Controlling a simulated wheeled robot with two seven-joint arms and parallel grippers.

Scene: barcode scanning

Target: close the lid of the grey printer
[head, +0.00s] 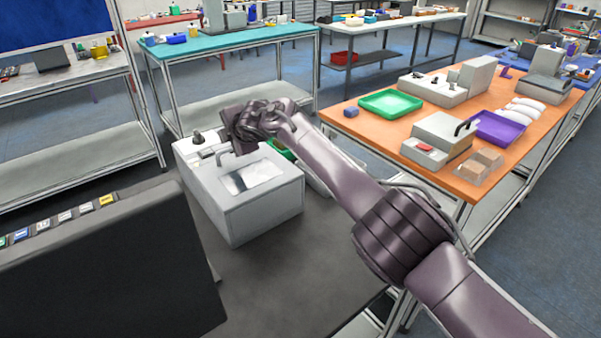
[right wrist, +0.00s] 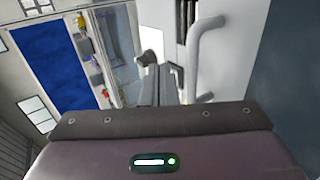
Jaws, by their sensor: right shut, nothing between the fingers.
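The grey printer (head: 262,212) stands on the dark table in front of me. Its top has a pale, shiny window panel (head: 247,176) and looks roughly level, but I cannot tell whether the lid is fully down. My right gripper (head: 232,143) is over the back left part of the printer, close to a light handle-like bar. In the right wrist view the shut, empty fingers (right wrist: 170,85) point alongside a curved grey handle (right wrist: 204,52) on a pale surface. Contact is unclear, and the hand hides part of the printer's back. My left gripper is out of view.
A black box-like bin (head: 95,275) with small labelled items along its top stands at the near left. A green item shows partly behind the printer. An orange table (head: 385,135) with trays and devices stands to the right. The dark table (head: 285,285) is clear in front of the printer.

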